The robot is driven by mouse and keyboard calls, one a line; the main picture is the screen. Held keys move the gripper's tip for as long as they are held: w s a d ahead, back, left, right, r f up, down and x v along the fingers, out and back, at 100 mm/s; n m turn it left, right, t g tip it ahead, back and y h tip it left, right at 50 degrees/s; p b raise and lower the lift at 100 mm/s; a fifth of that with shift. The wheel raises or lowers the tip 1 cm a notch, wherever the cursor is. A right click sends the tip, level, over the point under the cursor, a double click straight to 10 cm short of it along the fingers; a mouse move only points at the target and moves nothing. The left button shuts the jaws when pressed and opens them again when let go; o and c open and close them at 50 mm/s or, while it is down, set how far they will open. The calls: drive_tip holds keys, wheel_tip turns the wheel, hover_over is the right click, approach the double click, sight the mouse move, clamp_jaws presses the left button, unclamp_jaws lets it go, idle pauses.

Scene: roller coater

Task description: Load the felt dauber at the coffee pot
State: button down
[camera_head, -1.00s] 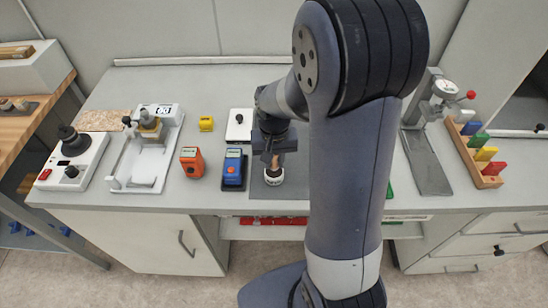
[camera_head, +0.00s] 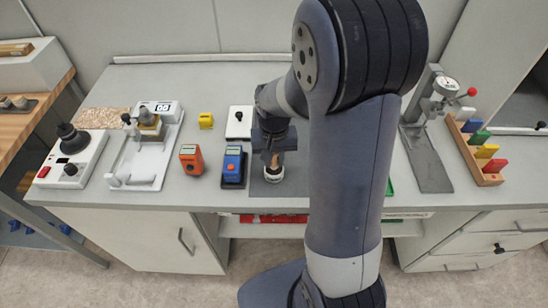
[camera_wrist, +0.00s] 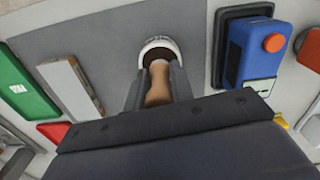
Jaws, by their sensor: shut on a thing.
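My gripper (camera_head: 273,160) points down over the grey mat (camera_head: 262,188) in the middle of the bench. It is shut on a tan wooden handle, which I take to be the felt dauber (camera_wrist: 158,84). In the wrist view the handle stands between the two fingers, and its far end reaches the white round pot (camera_wrist: 160,46) with dark brown inside. The pot also shows in the head view (camera_head: 273,176), directly below my gripper. The dauber's felt end is hidden, so I cannot tell how deep it sits in the pot.
A blue gauge (camera_head: 233,167) stands close left of the pot, with an orange gauge (camera_head: 191,158) beyond it. The roller coater (camera_head: 147,150) is further left. My arm hides the bench right of the pot.

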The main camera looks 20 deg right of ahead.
drive_tip(key=shift+f+b, duration=0.35)
drive_tip(key=shift+f, duration=0.15)
idle(1.1)
drive_tip(key=shift+r+p, duration=2.75)
drive_tip(key=shift+r, duration=0.9)
drive_tip(key=shift+f, duration=0.1)
